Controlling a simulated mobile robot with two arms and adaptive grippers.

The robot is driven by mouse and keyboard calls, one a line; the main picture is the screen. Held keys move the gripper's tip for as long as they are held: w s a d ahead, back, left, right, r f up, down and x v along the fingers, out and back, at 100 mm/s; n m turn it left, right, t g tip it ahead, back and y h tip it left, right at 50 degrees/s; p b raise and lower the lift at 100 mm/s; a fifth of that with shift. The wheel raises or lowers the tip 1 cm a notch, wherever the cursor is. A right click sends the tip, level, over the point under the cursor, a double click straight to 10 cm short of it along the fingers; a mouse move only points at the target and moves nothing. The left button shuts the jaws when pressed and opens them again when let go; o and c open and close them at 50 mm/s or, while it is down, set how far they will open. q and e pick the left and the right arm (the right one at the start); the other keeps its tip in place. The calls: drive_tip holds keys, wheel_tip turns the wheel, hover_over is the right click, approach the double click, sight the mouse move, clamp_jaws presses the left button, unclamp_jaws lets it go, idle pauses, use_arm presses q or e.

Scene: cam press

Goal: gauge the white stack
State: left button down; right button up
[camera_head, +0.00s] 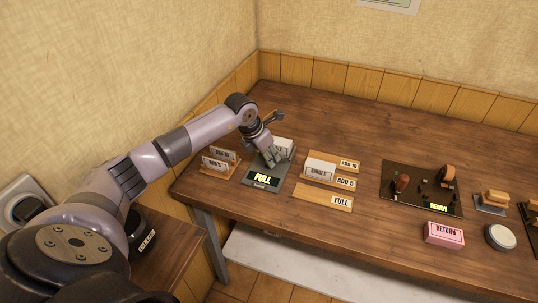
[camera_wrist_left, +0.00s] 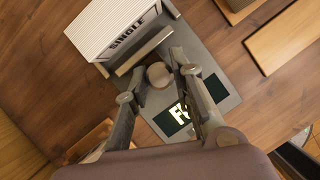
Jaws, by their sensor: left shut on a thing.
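The gauge (camera_head: 284,180) is a dark grey plate at the table's left part, its display lit "FULL". A white stack (camera_head: 284,146) stands at its back, partly hidden by my gripper. In the left wrist view the stack (camera_wrist_left: 108,27) has a ribbed top and a label reading "SINGLE", and lies against a grey bar on the gauge (camera_wrist_left: 222,85). My left gripper (camera_head: 271,163) points down over the gauge. In the wrist view its fingers (camera_wrist_left: 159,72) are shut on a round grey knob (camera_wrist_left: 159,75) in front of the bar. My right gripper is out of view.
A wooden rack with cards (camera_head: 219,161) stands left of the gauge. Right of it are a tray with a white "SINGLE" block (camera_head: 319,170), "ADD" signs and a "FULL" board (camera_head: 323,197). Farther right are a dark "READY" station (camera_head: 405,200) and a pink "RETURN" box (camera_head: 444,234).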

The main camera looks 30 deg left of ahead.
use_arm(q)
drive_tip(key=c, duration=1.8)
unclamp_jaws()
drive_tip(key=shift+s+f, duration=0.15)
drive_tip(key=shift+o, duration=1.4)
drive_tip(key=shift+s+d, duration=0.1)
drive_tip(key=shift+o, duration=0.8)
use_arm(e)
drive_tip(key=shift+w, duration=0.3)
use_arm(q)
drive_tip(key=v, duration=0.7)
drive_tip(key=shift+r, duration=0.3)
